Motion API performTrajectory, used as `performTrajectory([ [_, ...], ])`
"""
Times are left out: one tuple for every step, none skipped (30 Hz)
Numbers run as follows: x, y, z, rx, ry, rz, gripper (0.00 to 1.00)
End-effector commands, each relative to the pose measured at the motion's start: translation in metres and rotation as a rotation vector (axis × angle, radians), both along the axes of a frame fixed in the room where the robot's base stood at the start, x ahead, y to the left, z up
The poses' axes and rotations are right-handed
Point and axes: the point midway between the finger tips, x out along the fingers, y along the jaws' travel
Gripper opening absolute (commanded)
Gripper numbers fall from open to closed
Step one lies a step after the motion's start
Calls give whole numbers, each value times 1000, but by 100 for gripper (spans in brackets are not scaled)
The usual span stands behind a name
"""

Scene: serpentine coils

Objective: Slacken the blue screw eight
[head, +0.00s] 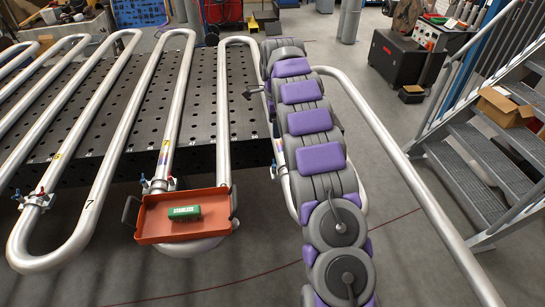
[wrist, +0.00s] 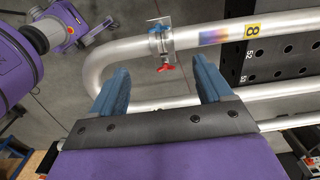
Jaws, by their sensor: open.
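In the wrist view, a silver pipe marked with a yellow number 8 label (wrist: 252,30) bends round on the left. A clamp (wrist: 157,42) with a small plate sits on this pipe. Its red screw (wrist: 166,67) shows on the near side; a small bluish part at the far side looks like the blue screw (wrist: 156,29), partly blurred. My gripper (wrist: 162,78) is open, its two blue fingers spread apart below the clamp, with nothing seen between them. In the head view my arm hides much of the right coil; my gripper is not clearly visible there.
Another clamp (head: 38,200) is at the left. Metal stairs (head: 478,160) and a rail stand right. A black perforated table (head: 240,110) lies under the coils.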

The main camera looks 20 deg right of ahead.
Motion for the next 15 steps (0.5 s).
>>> performTrajectory([
  [0,0,-4,0,1,-1,79],
  [0,1,-8,-1,1,0,79],
  [0,1,-13,0,3,0,79],
  [-1,2,-18,0,5,0,79],
  [-1,1,-23,0,8,0,79],
  [-2,1,-31,1,9,0,79],
  [-1,1,-37,0,8,0,79],
  [-1,0,-42,0,6,0,79],
  [0,0,-50,0,5,0,79],
  [-1,-1,-56,1,6,0,79],
  [-1,-1,-63,2,8,0,79],
  [-1,-1,-71,2,8,1,79],
  [-1,-1,-77,3,6,1,79],
  [-1,-1,-83,3,6,1,79],
  [-1,-2,-91,3,6,0,79],
])
